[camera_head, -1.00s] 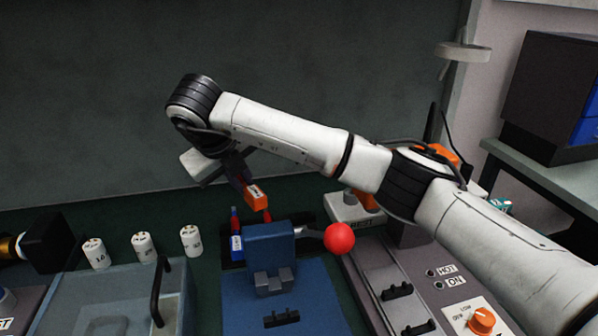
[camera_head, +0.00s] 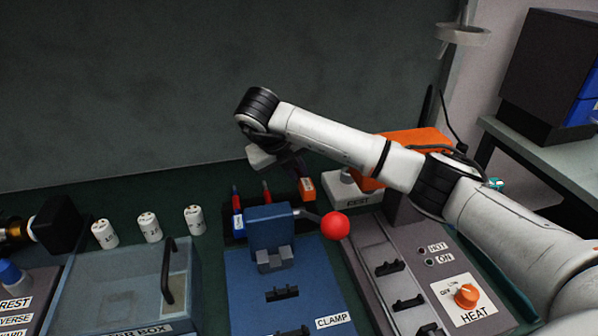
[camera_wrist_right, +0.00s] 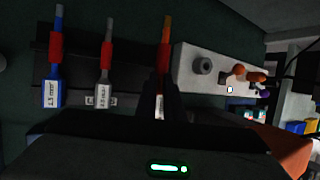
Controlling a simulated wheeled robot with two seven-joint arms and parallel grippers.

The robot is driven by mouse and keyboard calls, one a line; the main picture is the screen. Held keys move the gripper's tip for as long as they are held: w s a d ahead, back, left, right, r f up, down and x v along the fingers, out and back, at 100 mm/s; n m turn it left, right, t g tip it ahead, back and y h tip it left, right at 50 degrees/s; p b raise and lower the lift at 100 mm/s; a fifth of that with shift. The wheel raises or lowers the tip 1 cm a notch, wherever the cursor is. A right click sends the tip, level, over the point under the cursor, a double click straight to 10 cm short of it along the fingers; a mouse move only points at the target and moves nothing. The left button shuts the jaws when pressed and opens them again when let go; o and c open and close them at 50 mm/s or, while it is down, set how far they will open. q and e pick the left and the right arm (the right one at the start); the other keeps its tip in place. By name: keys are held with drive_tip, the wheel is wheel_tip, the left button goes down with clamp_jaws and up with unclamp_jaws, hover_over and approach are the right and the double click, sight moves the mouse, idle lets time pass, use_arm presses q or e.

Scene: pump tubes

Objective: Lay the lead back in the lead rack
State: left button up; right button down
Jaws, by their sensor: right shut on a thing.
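An orange lead (camera_head: 307,189) with a white label hangs from my right gripper (camera_head: 299,172), behind the blue clamp. In the right wrist view the lead (camera_wrist_right: 166,32) shows its orange end and red sleeve between the dark fingers (camera_wrist_right: 160,92), which are shut on it. The dark lead rack (camera_head: 228,240) sits behind the clamp and is partly hidden by it. In the wrist view a blue lead (camera_wrist_right: 56,60) and a grey lead (camera_wrist_right: 105,65) lie in the rack (camera_wrist_right: 80,48). The orange lead is at the rack's right end; I cannot tell if it touches. My left gripper is out of view.
The blue clamp (camera_head: 270,228) with a red ball handle (camera_head: 335,225) stands in front of the rack. A white-grey rest block (camera_head: 350,190) is close on the right. The heater panel (camera_head: 440,290) lies front right. Several white cylinders (camera_head: 150,227) stand left.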

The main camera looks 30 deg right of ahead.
drive_tip(key=shift+f+b, duration=1.2)
drive_tip(key=shift+f, duration=0.6)
drive_tip(key=shift+f+b, duration=0.7)
drive_tip(key=shift+f, duration=0.3)
drive_tip(key=shift+f+b, duration=0.5)
drive_tip(key=shift+f, duration=0.45)
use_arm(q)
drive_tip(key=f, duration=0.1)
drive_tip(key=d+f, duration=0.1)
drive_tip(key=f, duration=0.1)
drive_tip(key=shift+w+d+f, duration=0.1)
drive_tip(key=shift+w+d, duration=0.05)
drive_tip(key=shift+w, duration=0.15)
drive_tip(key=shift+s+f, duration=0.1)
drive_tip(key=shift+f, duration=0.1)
use_arm(e)
drive_tip(key=c, duration=1.8)
unclamp_jaws()
